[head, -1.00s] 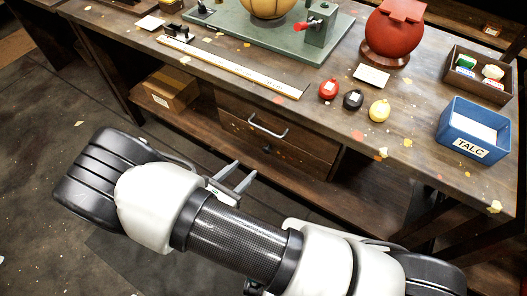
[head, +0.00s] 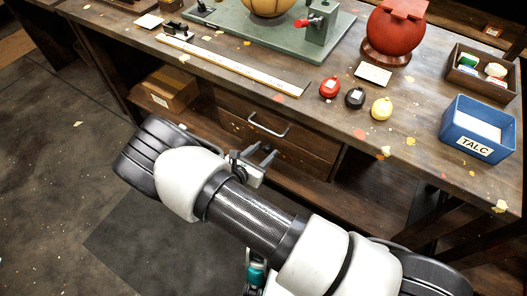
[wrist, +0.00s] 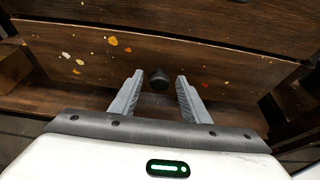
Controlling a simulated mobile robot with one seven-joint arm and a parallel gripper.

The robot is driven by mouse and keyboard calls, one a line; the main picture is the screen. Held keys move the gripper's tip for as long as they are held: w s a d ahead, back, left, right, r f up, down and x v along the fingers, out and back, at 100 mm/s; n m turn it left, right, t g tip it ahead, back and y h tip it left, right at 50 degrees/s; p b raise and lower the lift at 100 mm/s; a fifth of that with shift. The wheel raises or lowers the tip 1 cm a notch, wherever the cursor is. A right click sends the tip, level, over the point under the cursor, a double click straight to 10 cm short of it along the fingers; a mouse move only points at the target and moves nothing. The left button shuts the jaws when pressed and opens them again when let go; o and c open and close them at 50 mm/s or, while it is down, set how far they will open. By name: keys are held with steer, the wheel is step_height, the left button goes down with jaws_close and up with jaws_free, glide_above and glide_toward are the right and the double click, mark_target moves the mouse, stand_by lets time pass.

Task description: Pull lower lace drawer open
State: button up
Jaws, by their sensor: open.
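The lower drawer (head: 312,160) under the workbench shows a plain brown wooden front and looks shut. In the wrist view, its front (wrist: 225,70) fills the middle, flecked with orange and white paint. A small dark round knob (wrist: 158,80) sits on it. My gripper (wrist: 160,76) is open and empty, with one finger on each side of the knob in this view. Whether the fingertips reach the knob's depth is unclear. In the head view my gripper (head: 271,152) is in front of the lower drawer, and the knob is not clearly visible there.
The upper drawer above has a metal bar handle (head: 268,127). A cardboard box (head: 170,89) stands on the shelf at left. The workbench top (head: 330,120) overhangs, holding red, black and yellow balls, a blue talc box (head: 476,128) and a ruler. Floor at left is clear.

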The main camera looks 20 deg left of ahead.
steer(key=shift+c, duration=0.2)
jaws_close()
steer(key=shift+s, duration=0.15)
steer(key=s+a+b, duration=0.1)
steer(key=s+a, duration=0.1)
steer(key=s, duration=0.8)
steer(key=s+a+b, duration=0.1)
steer(key=s+a, duration=0.2)
steer(key=s, duration=0.7)
steer(key=shift+s+a, duration=0.3)
steer(key=shift+s, duration=0.1)
steer(key=shift+o, duration=0.2)
jaws_free()
